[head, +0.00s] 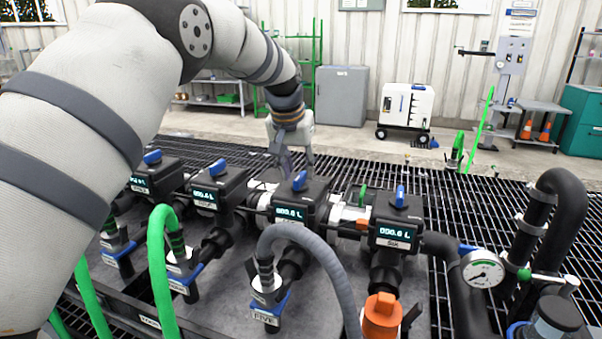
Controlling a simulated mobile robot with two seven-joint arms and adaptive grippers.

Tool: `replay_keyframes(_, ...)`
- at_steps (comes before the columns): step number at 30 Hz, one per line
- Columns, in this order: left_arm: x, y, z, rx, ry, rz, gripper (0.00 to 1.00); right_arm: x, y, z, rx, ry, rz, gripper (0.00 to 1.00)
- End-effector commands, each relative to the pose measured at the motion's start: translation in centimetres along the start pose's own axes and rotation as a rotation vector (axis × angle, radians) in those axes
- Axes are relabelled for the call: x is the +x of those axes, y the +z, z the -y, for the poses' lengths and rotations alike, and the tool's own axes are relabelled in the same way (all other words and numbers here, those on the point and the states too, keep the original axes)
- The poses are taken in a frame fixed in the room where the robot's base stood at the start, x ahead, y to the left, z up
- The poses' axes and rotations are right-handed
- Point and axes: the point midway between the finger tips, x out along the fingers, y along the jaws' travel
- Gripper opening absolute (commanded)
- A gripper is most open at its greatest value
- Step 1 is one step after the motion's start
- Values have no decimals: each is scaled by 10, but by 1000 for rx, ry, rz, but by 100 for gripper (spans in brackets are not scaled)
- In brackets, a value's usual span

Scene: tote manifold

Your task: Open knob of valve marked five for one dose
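The valve marked five (302,205) is a black block with a lit display reading 000.6 L and a grey hose in front. A plate reading FIVE is at the foot of its outlet. Its blue knob (299,182) stands on top. My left gripper (296,165) points down at the knob, its fingers apart, one to each side in the picture. Whether the fingers touch the knob, or stand slightly behind it, I cannot tell. My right gripper is not in view.
Neighbouring valves with blue knobs stand to the left (216,189) and right (397,226). A green hose (158,265) and the grey hose (322,262) arch up in front. A pressure gauge (483,269) and black pipes stand at right. Dark grating lies behind.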

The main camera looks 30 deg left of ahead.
Motion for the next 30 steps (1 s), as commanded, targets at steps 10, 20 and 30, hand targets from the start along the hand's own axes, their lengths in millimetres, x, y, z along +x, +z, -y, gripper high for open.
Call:
replay_keyframes(10, 16, -1, 0, 0, 1, -4, 32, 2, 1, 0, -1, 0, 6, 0)
replay_keyframes(20, 16, -1, 0, 0, 1, -3, 0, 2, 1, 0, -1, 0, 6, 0)
replay_keyframes(30, 18, -1, -2, -290, -126, -1, 0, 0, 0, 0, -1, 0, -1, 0)
